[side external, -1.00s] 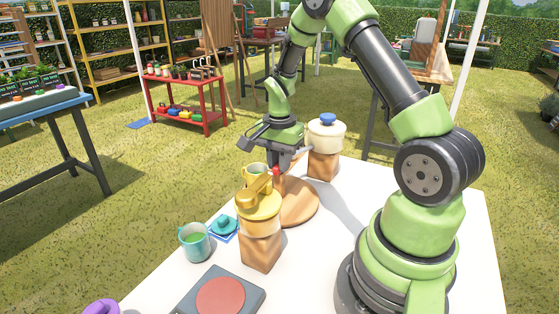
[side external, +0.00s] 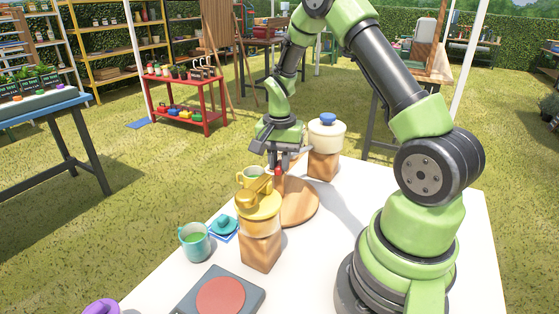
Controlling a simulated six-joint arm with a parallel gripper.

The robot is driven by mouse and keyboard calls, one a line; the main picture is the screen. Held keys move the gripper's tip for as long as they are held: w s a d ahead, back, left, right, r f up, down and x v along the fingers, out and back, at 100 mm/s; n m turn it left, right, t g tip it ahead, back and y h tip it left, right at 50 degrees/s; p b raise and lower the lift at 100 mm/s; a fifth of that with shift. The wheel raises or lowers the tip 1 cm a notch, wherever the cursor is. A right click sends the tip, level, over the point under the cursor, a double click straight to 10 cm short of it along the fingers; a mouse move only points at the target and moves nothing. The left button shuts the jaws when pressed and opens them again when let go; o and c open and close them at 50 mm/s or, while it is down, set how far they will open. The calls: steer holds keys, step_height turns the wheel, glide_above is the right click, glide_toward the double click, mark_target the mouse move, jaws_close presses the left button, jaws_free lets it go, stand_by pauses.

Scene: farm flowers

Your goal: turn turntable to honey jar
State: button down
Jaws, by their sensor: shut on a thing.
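The turntable (side external: 303,207) is a round wooden disc on the white table, partly hidden behind a yellow-lidded jar. A small red piece (side external: 278,171) shows above it, right at my fingertips. My gripper (side external: 280,165) points down over the turntable's back left part and is shut on this red piece; the exact contact is small and partly hidden. The yellow-lidded jar (side external: 259,206), with a golden handle-like piece on top, stands on a wooden block in front of the turntable; it may be the honey jar. A cream pot (side external: 326,137) with a blue knob stands on another block behind.
A yellow cup (side external: 246,178) is close left of my gripper. A teal mug (side external: 195,242) with green contents and a teal lidded item (side external: 223,224) on a blue square are at left. A grey scale-like plate (side external: 220,297) is in front.

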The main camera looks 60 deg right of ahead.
steer(key=shift+n, duration=2)
steer(key=shift+r+n, duration=0.1)
steer(key=shift+n, duration=5)
steer(key=shift+w+n, duration=0.1)
steer(key=shift+n, duration=0.4)
steer(key=c, duration=1.1)
jaws_free()
steer(key=shift+o, duration=0.2)
step_height(320, 180, up, 10)
